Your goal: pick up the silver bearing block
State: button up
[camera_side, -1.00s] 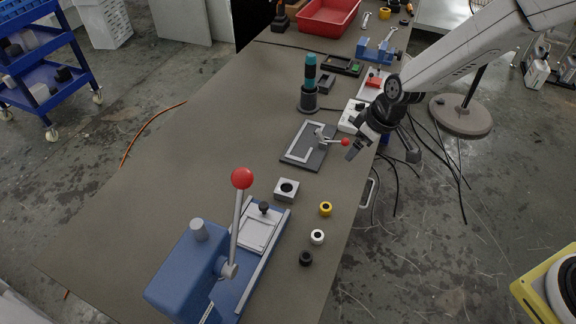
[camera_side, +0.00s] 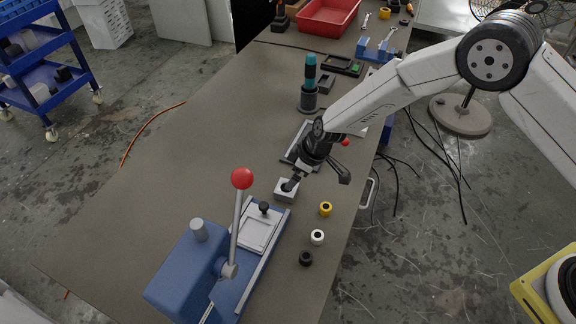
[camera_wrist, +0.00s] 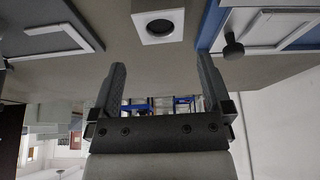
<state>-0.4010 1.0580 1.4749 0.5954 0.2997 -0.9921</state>
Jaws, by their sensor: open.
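The silver bearing block (camera_side: 281,195) is a small square block with a round dark bore. It sits on the table between the blue press and the dark fixture plate, partly hidden by my gripper in the side view. In the wrist view the block (camera_wrist: 150,34) lies beyond the fingertips, between their lines. My gripper (camera_side: 291,184) is just above the block in the side view. In the wrist view my gripper (camera_wrist: 161,72) has its two black fingers spread wide with nothing between them.
The blue press (camera_side: 190,268) with its red-knobbed lever (camera_side: 242,178) stands close to the block. The dark fixture plate (camera_wrist: 50,25) lies beside the block. The left table area is clear.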

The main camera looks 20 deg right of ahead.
jog(key=shift+x, duration=1.3)
jog(key=shift+x, duration=2.55)
jog(key=shift+s+d+f, duration=0.1)
jog(key=shift+s+d, duration=0.05)
jog(key=shift+s, duration=0.05)
jog(key=c, duration=1.2)
